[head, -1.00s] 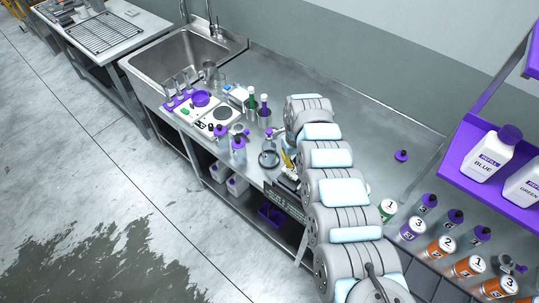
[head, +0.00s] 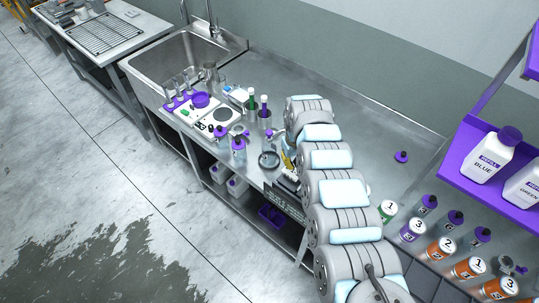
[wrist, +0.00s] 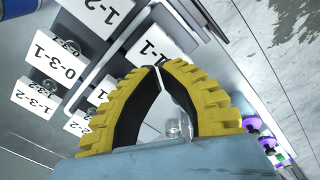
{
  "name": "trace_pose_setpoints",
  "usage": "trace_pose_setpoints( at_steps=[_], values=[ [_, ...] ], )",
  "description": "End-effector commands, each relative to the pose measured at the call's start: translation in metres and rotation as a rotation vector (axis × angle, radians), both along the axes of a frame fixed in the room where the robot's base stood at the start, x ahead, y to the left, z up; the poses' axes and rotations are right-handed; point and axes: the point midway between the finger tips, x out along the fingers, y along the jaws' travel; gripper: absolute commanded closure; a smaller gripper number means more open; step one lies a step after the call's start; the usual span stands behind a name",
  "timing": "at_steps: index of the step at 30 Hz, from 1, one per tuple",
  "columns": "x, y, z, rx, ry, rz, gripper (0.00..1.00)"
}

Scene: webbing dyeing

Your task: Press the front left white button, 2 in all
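My gripper (wrist: 157,70) has yellow ribbed fingers with dark inner pads. In the wrist view its tips meet and nothing shows held between them. The fingers are over several white label cards, such as one reading 0-3-1 (wrist: 57,53) and one reading 1-1 (wrist: 152,50). In the head view my arm hides most of the gripper; a bit of yellow shows beside it. I cannot make out a particular white button in either view.
A steel sink (head: 180,58) is at the back left. Numbered cans (head: 412,229) and a purple shelf (head: 480,180) are at the right. The bench behind my arm is mostly clear.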

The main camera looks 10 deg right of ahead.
Motion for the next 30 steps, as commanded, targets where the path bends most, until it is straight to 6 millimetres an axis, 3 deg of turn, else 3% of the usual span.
trace_pose_setpoints(
  at_steps=[11,30],
  values=[
    [0.0,0.0,-0.002,0.0,0.0,0.0,1.0],
    [0.0,0.0,-0.022,0.0,0.001,0.0,1.0]
  ],
)
